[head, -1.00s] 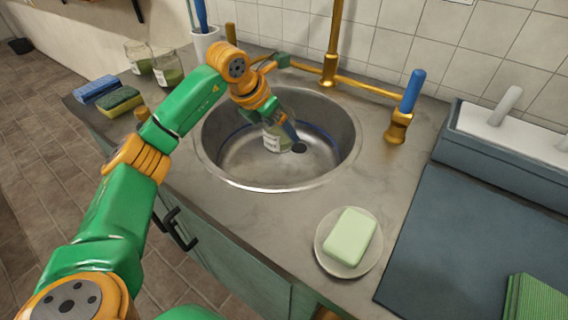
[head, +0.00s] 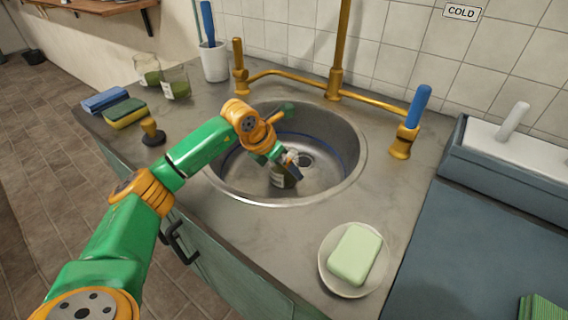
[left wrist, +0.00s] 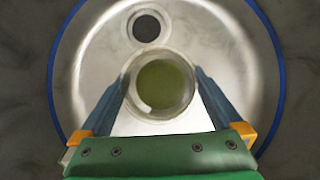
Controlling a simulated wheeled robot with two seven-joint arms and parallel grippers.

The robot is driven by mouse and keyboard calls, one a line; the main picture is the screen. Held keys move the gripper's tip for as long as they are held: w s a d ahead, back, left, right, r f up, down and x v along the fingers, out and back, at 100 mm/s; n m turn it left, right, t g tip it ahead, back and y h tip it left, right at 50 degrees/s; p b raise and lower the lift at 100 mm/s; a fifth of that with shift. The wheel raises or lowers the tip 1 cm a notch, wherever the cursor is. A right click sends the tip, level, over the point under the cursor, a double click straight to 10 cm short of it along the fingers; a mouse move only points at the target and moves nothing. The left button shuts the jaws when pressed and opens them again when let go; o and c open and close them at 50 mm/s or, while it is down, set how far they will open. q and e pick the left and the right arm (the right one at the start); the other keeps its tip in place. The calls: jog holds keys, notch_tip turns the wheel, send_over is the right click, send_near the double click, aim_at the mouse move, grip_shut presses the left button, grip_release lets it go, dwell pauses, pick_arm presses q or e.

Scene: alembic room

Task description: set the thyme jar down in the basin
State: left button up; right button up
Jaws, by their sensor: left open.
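The thyme jar (head: 278,181), glass with a pale label, is inside the round steel basin (head: 345,185), near its front side and beside the drain. In the left wrist view I look down on the jar's round mouth (left wrist: 163,86), with green contents inside. My left gripper (head: 288,168) reaches down into the basin at the jar. Its blue fingers are open, one on each side of the jar; whether they touch it I cannot tell. The jar looks upright from above. Its underside is hidden, so contact with the basin floor is unclear. My right gripper is not in view.
A brass tap (head: 337,85) and a blue-handled valve (head: 413,115) stand behind the basin. A soap dish (head: 327,275) with green soap is at the front right. Two other jars (head: 176,82), sponges (head: 125,112) and a small brass-topped stopper (head: 152,131) are on the left counter.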

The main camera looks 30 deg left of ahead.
pick_arm(q)
jog(key=v, duration=1.2)
